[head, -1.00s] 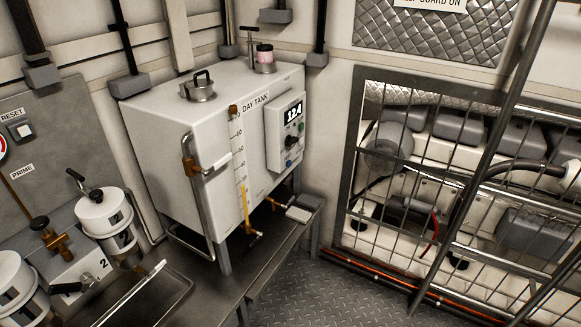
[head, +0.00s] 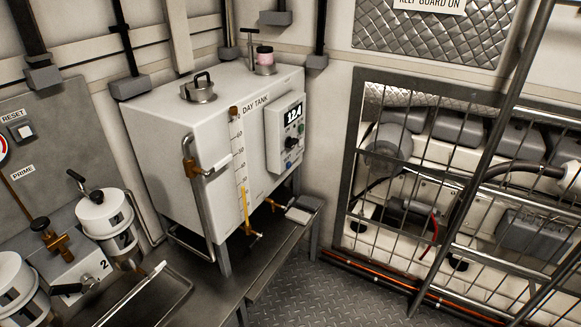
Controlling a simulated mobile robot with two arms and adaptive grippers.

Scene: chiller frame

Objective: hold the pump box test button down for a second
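A grey control box (head: 285,134) is fixed on the right part of the front face of the white day tank (head: 170,135). It has a lit display (head: 293,114) reading about 124, a black knob (head: 291,143) and a small blue button (head: 288,164) low on its face. A further small button shows near the knob. I cannot read any label that names this as the pump box or marks a test button. Neither of my grippers is in the head view.
Filter canisters (head: 104,211) and a brass valve (head: 52,240) stand at the lower left. A metal bench (head: 270,255) runs under the tank. A barred guard (head: 352,150) covers machinery at right. A diagonal pole (head: 490,150) crosses the right side. Tread-plate floor (head: 340,295) is clear.

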